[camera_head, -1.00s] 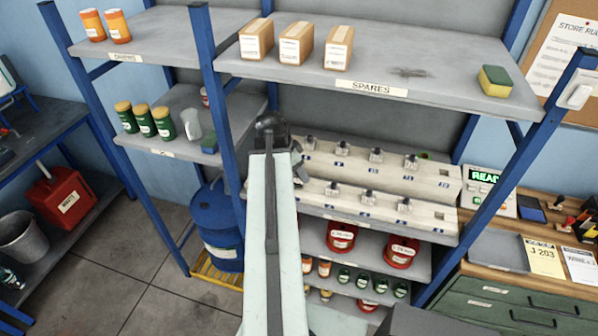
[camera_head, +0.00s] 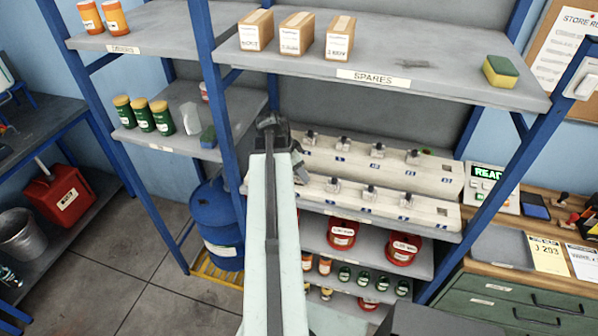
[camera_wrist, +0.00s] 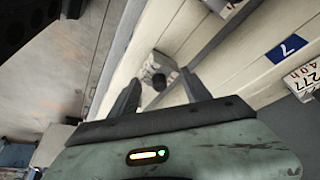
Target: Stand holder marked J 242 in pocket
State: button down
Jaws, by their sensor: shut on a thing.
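My gripper (camera_wrist: 160,76) is shut on a small grey holder (camera_wrist: 154,66) with a dark round end, seen between the two fingers in the wrist view. Its marking cannot be read. In the head view my arm reaches to the left end of a pale two-step rack (camera_head: 325,160), and the arm hides most of the gripper (camera_head: 300,166). Several grey holders stand in the rack, such as one in the upper row (camera_head: 377,149) and one in the lower row (camera_head: 370,191). Dark square pockets show at the right ends of the upper step (camera_head: 446,168) and lower step (camera_head: 441,211).
The SPARES shelf (camera_head: 450,85) overhangs the rack. A blue shelf post (camera_head: 222,120) stands left of my arm. In the wrist view a blue label 7 (camera_wrist: 287,48) and white-labelled holders, one (camera_wrist: 303,79) at the right edge, are near. A bench with a card (camera_head: 547,255) is at right.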

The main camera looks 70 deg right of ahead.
jog(key=shift+f+b, duration=0.4)
jog(key=shift+f, duration=0.1)
jog(key=shift+c, duration=2.1)
grip_release()
jog(key=p+v, duration=0.7)
jog(key=shift+r, duration=0.25)
jog(key=shift+w+a+r, duration=0.15)
